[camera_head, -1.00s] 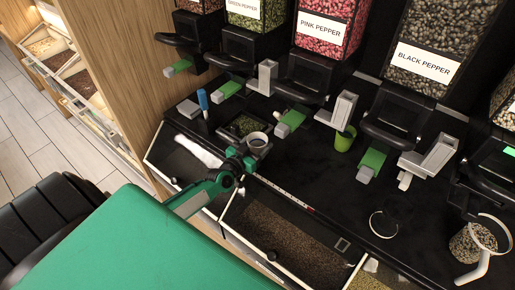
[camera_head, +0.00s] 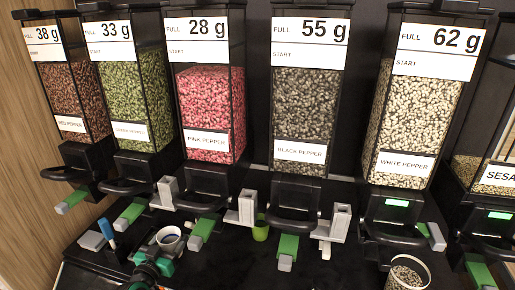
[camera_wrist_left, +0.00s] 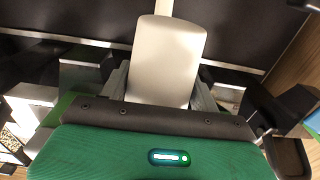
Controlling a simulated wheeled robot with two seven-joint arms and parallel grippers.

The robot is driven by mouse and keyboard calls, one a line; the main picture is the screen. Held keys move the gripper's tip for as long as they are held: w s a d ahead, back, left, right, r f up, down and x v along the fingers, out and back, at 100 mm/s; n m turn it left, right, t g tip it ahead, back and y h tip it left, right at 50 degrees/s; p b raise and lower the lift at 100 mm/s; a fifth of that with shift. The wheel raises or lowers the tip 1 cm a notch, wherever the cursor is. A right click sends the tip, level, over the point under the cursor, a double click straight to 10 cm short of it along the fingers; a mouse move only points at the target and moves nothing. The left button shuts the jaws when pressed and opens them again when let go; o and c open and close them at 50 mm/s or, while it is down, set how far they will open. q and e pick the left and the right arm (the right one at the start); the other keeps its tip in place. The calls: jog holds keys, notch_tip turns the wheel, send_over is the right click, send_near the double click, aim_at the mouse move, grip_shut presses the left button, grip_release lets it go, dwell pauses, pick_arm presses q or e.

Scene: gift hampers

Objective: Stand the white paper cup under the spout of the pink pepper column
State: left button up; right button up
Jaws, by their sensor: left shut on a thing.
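The white paper cup (camera_head: 170,236) is upright in my left gripper (camera_head: 160,254), low over the black counter in the head view. My left gripper is shut on the cup; in the left wrist view the pale cup (camera_wrist_left: 168,62) sits between the fingers. The pink pepper column (camera_head: 210,115) stands behind and to the right of the cup. Its black spout unit (camera_head: 207,182) has a green lever (camera_head: 203,232). The cup appears in front and to the left of that spout, not under it. My right gripper is not in view.
Green pepper (camera_head: 130,100) and black pepper (camera_head: 303,115) columns flank the pink one.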

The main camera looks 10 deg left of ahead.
pick_arm(q)
jog(key=s+d+r, duration=0.2)
jog(key=s+d, duration=0.5)
jog(key=s+d+r+n+y, duration=0.1)
jog(key=s+d+r, duration=0.1)
jog(key=s+d, duration=0.5)
jog(key=shift+s+d+r+y, duration=0.25)
jog(key=shift+s+d+y, duration=0.05)
jog(key=shift+d, duration=0.05)
jog(key=shift+s+f, duration=0.1)
